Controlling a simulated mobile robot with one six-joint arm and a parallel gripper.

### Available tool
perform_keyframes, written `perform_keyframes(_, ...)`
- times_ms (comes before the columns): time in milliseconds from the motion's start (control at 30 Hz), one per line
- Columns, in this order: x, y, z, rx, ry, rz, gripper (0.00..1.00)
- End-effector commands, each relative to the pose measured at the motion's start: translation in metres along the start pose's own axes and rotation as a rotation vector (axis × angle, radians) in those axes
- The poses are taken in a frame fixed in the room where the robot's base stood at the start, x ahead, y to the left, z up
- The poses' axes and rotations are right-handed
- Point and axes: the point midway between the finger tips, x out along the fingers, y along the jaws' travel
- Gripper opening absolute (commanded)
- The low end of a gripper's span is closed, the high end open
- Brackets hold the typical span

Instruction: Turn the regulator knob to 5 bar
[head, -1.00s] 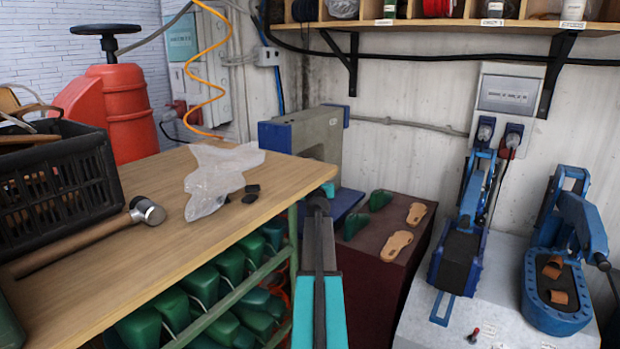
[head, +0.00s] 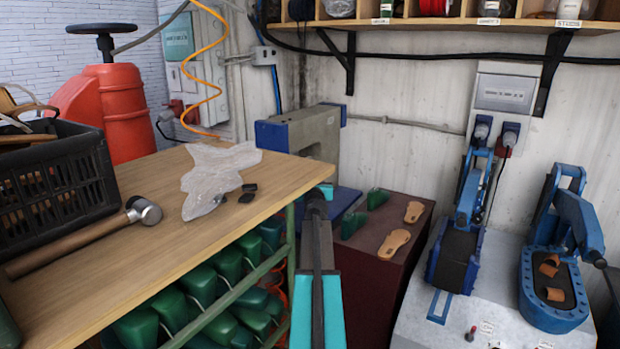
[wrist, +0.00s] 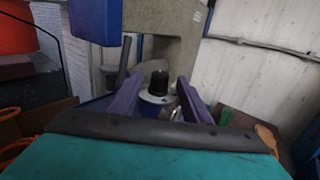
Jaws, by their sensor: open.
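In the wrist view a short black upright knob (wrist: 159,83) stands on a round pale metal collar (wrist: 157,98). It looks like the regulator knob; no scale or pressure reading is legible. My gripper (wrist: 161,77) is open, with one dark finger on each side of the knob in the picture. I cannot tell how far the fingertips are from it, and no contact shows. In the head view my arm reaches toward the grey and blue machine (head: 310,130), and the knob is hidden there.
The machine's blue block (wrist: 95,20) and grey body (wrist: 170,40) stand close around the gripper. In the head view a wooden table (head: 110,240) with a hammer (head: 143,210) and black crate (head: 55,185) lies left. A brown box (head: 385,250) with sandal soles stands right.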

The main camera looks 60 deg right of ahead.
Motion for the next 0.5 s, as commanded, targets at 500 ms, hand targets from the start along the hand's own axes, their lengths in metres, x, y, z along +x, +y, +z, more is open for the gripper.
perform_keyframes(500,-0.05,0.0,0.0,0.0,0.0,-0.001,0.44)
